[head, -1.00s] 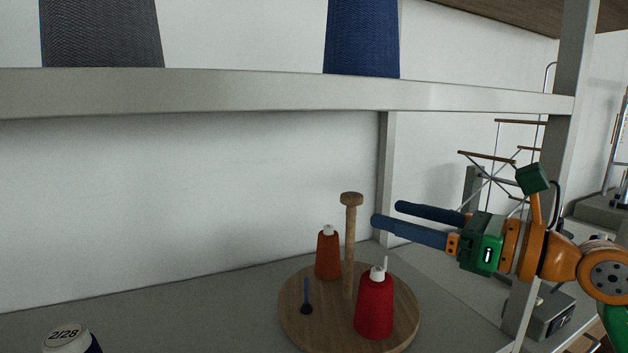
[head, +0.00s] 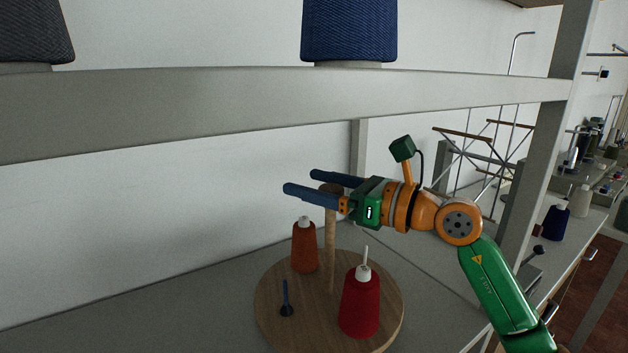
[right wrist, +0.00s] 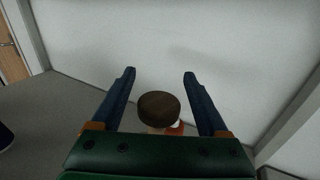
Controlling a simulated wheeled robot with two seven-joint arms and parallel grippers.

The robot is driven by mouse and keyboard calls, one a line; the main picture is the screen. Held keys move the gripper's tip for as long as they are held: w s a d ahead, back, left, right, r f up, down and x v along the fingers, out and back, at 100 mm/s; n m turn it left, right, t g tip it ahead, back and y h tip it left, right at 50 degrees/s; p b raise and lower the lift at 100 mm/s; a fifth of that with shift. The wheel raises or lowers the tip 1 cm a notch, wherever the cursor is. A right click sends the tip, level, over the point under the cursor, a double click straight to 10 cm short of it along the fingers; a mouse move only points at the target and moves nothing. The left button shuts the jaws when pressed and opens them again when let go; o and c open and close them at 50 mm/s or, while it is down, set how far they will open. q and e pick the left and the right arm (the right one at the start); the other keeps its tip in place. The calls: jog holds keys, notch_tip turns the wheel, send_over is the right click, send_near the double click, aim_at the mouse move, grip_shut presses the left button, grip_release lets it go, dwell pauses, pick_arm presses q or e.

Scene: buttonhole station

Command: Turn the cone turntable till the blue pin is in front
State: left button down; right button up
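The round wooden turntable (head: 275,325) sits on the grey shelf. A wooden post (head: 331,255) with a dark knob rises from its middle. The small blue pin (head: 286,298) stands empty at the turntable's left front. A red cone (head: 359,305) is at the right front and an orange cone (head: 304,248) at the back left. My right gripper (head: 311,182) is open at knob height, its blue fingers pointing left. In the right wrist view the knob (right wrist: 159,106) shows between the open fingers, apart from both. My left gripper is not in view.
A grey upper shelf edge (head: 250,98) runs above my right gripper and carries a blue cone (head: 348,30) and a dark grey one (head: 35,32). A grey upright (head: 535,165) stands to the right. The shelf left of the turntable is clear.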

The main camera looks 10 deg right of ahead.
jog(key=shift+s, duration=0.1)
grip_shut()
dwell(1.2)
